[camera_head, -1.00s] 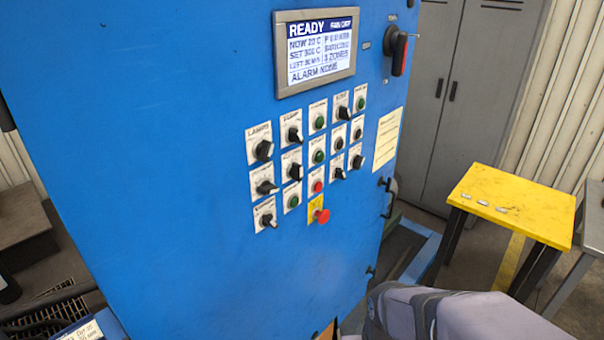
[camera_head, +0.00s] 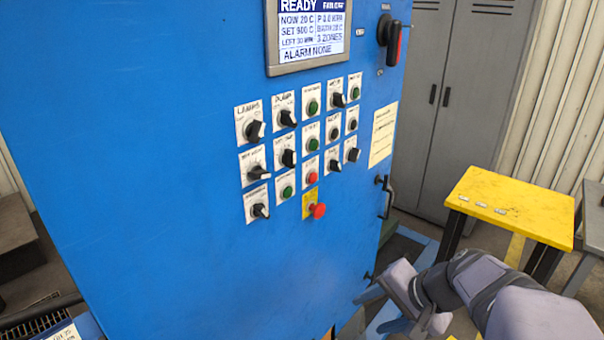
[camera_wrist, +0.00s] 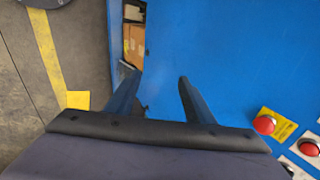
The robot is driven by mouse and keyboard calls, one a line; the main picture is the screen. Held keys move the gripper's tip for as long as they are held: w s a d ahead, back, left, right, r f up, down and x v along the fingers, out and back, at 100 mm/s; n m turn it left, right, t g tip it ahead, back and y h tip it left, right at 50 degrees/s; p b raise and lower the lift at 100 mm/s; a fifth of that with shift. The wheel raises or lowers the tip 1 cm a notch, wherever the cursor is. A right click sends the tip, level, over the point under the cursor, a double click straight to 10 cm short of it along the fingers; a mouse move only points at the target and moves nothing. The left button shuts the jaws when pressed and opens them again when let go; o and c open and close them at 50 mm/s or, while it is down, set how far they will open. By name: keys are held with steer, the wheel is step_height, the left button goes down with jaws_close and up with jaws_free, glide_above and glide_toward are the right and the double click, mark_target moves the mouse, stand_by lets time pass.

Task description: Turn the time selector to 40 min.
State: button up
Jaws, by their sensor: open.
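The blue control panel (camera_head: 150,120) carries several black selector knobs on white plates. The top-left one is labelled LAMPS (camera_head: 255,130) and the one beside it PUMP (camera_head: 288,118). Other black knobs sit at the left of the second row (camera_head: 257,172) and third row (camera_head: 260,210). Their labels are too small to read surely, so I cannot tell which is the time selector or its setting. My gripper (camera_wrist: 158,85) is open and empty in the wrist view, its fingers over the panel's lower edge area. In the head view it is low at the right, apart from the knobs.
A screen (camera_head: 308,32) reads READY and ALARM NONE. A red mushroom button (camera_head: 318,210) on a yellow plate sits below the controls; it also shows in the wrist view (camera_wrist: 265,124). A dark rotary handle (camera_head: 390,38) and a door handle (camera_head: 385,197) stick out. A yellow table (camera_head: 510,205) stands right.

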steer(key=w+a+r+m+t+y, duration=0.1)
steer(key=w+a+r+t+y, duration=0.1)
steer(key=w+a+r, duration=0.3)
steer(key=w+r+t+y, duration=0.2)
steer(key=r, duration=0.5)
steer(key=n+t+y, duration=0.2)
steer(key=t+y, duration=0.2)
steer(key=y, duration=0.1)
glide_toward(294, 161)
steer(key=shift+r+p+x, duration=0.15)
steer(key=shift+p+x, duration=0.75)
steer(key=shift+x, duration=0.85)
steer(key=shift+r+p+x, duration=0.1)
steer(key=shift+p+x, duration=0.75)
steer(key=shift+x, duration=0.85)
steer(key=shift+w+a+f, duration=0.15)
steer(key=shift+w+a, duration=0.25)
steer(key=shift+w, duration=0.1)
steer(key=shift+c, duration=0.2)
steer(key=c, duration=1)
